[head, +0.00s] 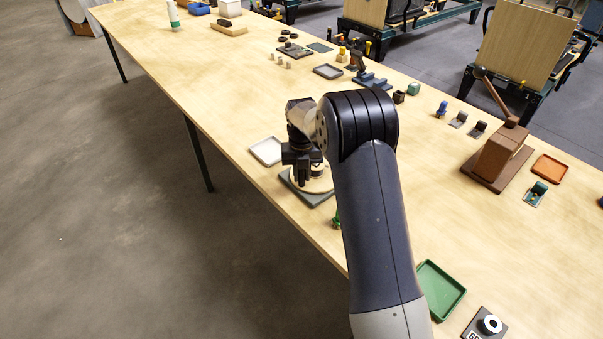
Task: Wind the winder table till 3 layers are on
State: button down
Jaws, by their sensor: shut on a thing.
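The winder table (318,186) is a pale round disc on a dark grey square base, near the front edge of the long wooden table. My gripper (303,178) points down over its left side and is shut on a part of it, seemingly its handle. The fingers and my arm hide the held part and much of the disc. I cannot make out the layers on the winder from here.
A pale grey tray (266,151) lies just left of the winder. A green tray (440,289) lies at the lower right. A brown lever press (500,155) and an orange tray (549,169) stand at the right.

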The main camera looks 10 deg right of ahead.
jog(key=c, duration=1.3)
grip_release()
notch_tip(320, 180, up, 11)
jog(key=shift+f, duration=0.1)
jog(key=shift+c, duration=0.3)
